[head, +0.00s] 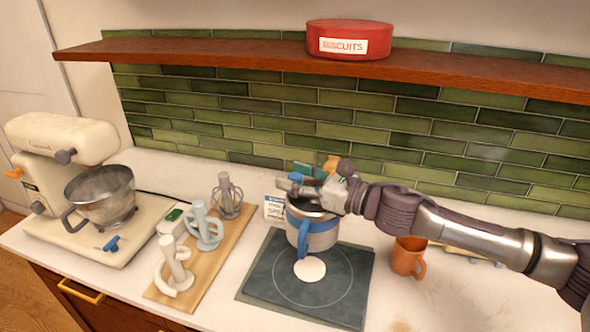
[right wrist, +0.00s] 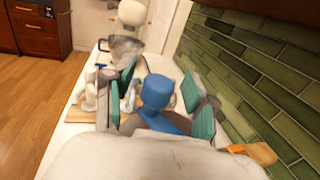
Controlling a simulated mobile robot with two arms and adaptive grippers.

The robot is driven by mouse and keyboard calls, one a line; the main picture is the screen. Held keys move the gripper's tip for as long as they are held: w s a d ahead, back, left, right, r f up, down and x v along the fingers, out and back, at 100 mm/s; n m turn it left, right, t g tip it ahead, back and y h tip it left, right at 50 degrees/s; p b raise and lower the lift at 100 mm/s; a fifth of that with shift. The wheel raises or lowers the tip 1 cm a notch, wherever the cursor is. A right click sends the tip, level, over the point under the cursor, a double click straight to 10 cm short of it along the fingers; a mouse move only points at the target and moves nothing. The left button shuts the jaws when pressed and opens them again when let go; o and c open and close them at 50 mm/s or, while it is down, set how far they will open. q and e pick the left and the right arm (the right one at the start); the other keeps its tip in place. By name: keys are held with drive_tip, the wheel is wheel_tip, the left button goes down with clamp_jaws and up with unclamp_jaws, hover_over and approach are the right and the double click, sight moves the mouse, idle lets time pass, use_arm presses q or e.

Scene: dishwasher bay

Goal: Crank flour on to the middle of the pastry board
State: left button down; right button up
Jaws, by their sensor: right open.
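The flour sifter (head: 318,240), silver with a blue band and a blue side handle, is upright over the back part of the dark pastry board (head: 345,312). A flat round white patch of flour (head: 310,270) lies near the board's middle, inside a thin ring, just in front of the sifter. My right gripper (head: 306,180) is over the sifter's top. In the right wrist view its teal finger pads are apart, with the blue crank knob (right wrist: 157,88) between them; contact cannot be told. The gripper hides part of the sifter's top. My left gripper is not in view.
A cream stand mixer (head: 60,140) with a bowl is at left. A wooden board (head: 215,250) holds mixer attachments. An orange mug (head: 407,257) stands right of the pastry board, below my right arm. A shelf (head: 220,50) with a red tin (head: 350,38) runs above.

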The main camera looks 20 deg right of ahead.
drive_tip(key=shift+c, duration=0.2)
clamp_jaws()
